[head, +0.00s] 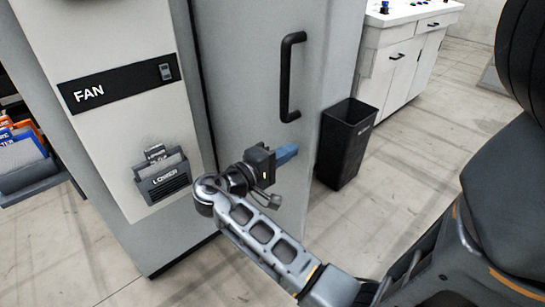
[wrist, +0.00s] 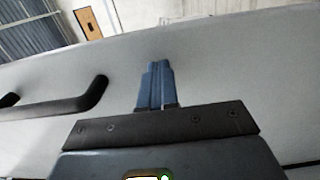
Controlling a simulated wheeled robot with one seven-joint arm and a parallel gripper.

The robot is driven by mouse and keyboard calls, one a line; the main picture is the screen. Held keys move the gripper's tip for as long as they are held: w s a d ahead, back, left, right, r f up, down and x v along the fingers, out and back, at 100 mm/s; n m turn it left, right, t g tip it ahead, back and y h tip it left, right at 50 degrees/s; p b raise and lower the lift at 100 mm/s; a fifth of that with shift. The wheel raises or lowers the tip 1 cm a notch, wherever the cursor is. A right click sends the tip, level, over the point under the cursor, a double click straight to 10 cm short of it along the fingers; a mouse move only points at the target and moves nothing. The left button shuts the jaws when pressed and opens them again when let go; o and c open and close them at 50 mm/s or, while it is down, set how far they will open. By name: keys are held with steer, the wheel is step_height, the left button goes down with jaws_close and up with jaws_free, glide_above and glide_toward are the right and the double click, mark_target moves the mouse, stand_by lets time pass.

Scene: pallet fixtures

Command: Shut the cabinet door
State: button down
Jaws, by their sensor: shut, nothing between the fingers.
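The cabinet door (head: 245,75) is a tall grey panel with a black bar handle (head: 288,78), beside the white FAN panel (head: 120,100) of the cabinet. How far the door stands open I cannot tell. My gripper (head: 287,153) is in front of the door's lower part, below the handle, with its blue fingers together and empty. In the wrist view the shut fingers (wrist: 157,84) point along or toward the pale door surface (wrist: 230,70), and the handle (wrist: 80,100) is to their left. Whether the fingertips touch the door I cannot tell.
A black bin (head: 345,142) stands on the floor just right of the door. A white control cabinet (head: 405,50) is behind it. A leaflet holder (head: 163,180) is on the FAN panel, and a rack of folders (head: 22,165) is at far left. Floor at lower left is clear.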

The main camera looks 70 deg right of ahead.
steer(key=shift+s+d, duration=0.25)
steer(key=shift+d, duration=0.2)
